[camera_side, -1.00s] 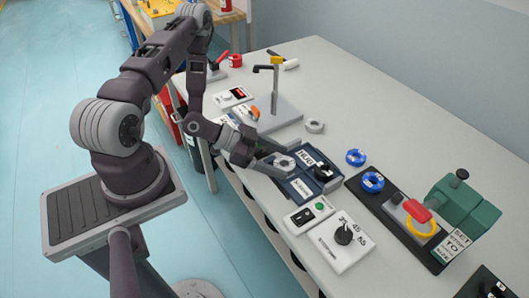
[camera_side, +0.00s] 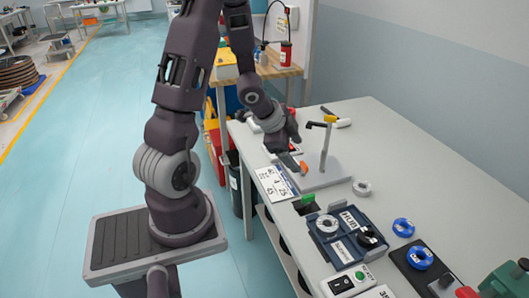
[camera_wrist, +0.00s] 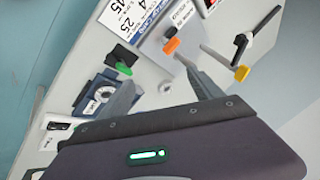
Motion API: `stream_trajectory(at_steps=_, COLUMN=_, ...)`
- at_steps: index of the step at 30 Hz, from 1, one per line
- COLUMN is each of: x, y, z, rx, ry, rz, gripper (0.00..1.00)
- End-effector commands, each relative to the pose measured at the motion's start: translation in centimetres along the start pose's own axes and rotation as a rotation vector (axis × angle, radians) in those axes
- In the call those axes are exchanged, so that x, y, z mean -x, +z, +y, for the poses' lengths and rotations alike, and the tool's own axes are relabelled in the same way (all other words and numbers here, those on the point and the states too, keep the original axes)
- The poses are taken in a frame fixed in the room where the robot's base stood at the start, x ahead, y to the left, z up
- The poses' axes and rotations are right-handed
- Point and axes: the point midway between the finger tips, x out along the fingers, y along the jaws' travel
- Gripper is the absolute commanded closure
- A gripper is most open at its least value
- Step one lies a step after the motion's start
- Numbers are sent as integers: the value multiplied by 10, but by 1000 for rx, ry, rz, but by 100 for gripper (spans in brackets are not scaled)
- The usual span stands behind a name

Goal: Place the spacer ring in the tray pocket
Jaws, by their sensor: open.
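A pale grey ring (camera_side: 327,223), which looks like the spacer ring, lies in the left pocket of the blue tray (camera_side: 344,249). It also shows in the wrist view (camera_wrist: 109,94), partly beside a finger. A black hub (camera_side: 367,237) sits in the tray's other pocket, near a HUB label. A second pale ring (camera_side: 361,187) lies loose on the table behind the tray. My gripper (camera_side: 288,158) is away from the tray, above the table's left part near the post stand. In the wrist view my gripper (camera_wrist: 157,72) is open, with nothing seen between its fingers.
A grey stand (camera_side: 327,174) carries a post with a black arm and an orange piece (camera_side: 303,168) close to my gripper. A green-topped black block (camera_side: 307,200) is left of the tray. The back right table is clear.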

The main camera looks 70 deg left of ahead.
Motion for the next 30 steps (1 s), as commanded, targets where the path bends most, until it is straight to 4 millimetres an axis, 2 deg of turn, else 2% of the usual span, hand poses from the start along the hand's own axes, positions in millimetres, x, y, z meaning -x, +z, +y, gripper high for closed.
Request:
stream_trajectory(at_steps=1, x=31, y=-22, z=-12, rx=29, ry=-82, rz=-37, gripper=25)
stream_trajectory(at_steps=2, x=50, y=-31, z=-14, rx=69, ry=-122, rz=-61, gripper=25)
stream_trajectory(at_steps=3, x=78, y=-42, z=-12, rx=133, ry=-162, rz=-82, gripper=25)
stream_trajectory(at_steps=5, x=119, y=-57, z=5, rx=244, ry=-189, rz=-89, gripper=25)
stream_trajectory(at_steps=6, x=146, y=-64, z=22, rx=318, ry=-184, rz=-83, gripper=25)
stream_trajectory(at_steps=8, x=180, y=-69, z=54, rx=417, ry=-143, rz=-67, gripper=25)
stream_trajectory(at_steps=9, x=200, y=-70, z=77, rx=470, ry=-102, rz=-54, gripper=25)
stream_trajectory(at_steps=12, x=237, y=-66, z=126, rx=554, ry=12, rz=-34, gripper=25)
stream_trajectory(at_steps=15, x=256, y=-61, z=156, rx=588, ry=91, rz=-28, gripper=25)
stream_trajectory(at_steps=17, x=261, y=-59, z=163, rx=596, ry=112, rz=-29, gripper=25)
stream_trajectory(at_steps=30, x=261, y=-58, z=164, rx=598, ry=115, rz=-32, gripper=25)
